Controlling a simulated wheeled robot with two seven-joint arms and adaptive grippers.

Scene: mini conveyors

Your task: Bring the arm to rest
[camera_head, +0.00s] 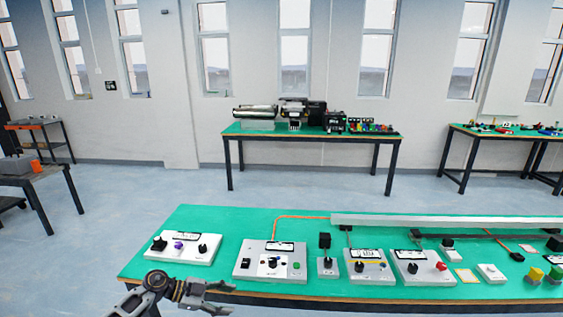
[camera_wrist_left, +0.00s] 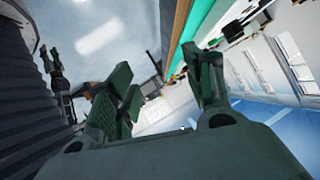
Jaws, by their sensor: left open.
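My left gripper (camera_head: 220,298) shows in the head view at the bottom, left of centre, at the near edge of the green-topped table (camera_head: 200,283). Its fingers point to the right and stand apart, with nothing between them. In the left wrist view the same gripper (camera_wrist_left: 167,80) has its two dark fingers spread, and the gap is empty. I cannot tell its exact height against the table. My right gripper cannot be made out in the views.
Control boxes stand on the near table: a white one (camera_head: 184,248) and a grey one (camera_head: 270,261) nearest my gripper, others farther right. A long pale conveyor (camera_head: 440,221) runs along the back. Another green table (camera_head: 232,131) stands behind. Open floor (camera_head: 130,190) lies left.

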